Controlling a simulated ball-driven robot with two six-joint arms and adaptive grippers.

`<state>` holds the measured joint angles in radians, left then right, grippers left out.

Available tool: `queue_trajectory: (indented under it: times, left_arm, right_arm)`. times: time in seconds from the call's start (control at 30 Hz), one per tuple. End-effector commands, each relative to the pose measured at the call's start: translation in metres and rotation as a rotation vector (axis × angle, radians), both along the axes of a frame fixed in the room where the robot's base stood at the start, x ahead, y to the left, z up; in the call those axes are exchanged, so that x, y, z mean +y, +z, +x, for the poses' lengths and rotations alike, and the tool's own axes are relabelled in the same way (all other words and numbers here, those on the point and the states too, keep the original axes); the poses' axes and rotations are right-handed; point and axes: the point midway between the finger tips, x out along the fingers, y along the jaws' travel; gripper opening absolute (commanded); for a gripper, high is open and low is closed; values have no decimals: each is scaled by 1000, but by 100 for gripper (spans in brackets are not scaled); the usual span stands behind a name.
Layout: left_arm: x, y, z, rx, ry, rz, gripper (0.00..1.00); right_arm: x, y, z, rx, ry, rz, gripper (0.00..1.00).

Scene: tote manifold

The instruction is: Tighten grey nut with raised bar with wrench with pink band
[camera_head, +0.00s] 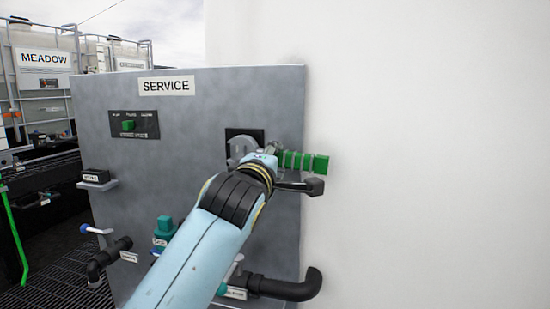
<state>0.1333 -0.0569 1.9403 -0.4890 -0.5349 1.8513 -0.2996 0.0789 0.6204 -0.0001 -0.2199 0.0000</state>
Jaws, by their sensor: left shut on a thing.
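My left gripper (268,152) is in front of the right part of the grey SERVICE panel (200,105), at the end of my light blue arm. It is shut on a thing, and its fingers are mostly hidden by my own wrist. A green ribbed bar (305,161) sticks out to the right from behind the gripper; I cannot tell if it is part of the held thing. A grey rounded part (239,147), perhaps the nut, shows on a black square plate just left of the gripper. I see no raised bar or pink band. My right gripper is not in view.
A black lever-like part (300,186) juts out below the green bar. A green button box (130,125), a teal valve (165,226) and black pipes (285,287) are on the panel. A plain white wall (430,150) fills the right side.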

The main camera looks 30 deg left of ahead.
Motion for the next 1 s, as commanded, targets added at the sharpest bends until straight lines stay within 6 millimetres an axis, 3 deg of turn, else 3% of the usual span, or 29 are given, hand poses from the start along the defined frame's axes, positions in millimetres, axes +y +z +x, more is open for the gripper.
queue_trajectory:
  times: [1.0]
  left_arm:
    - [-14, 1, -60, -1, 1, -4, 0]
  right_arm:
    - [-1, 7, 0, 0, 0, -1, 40]
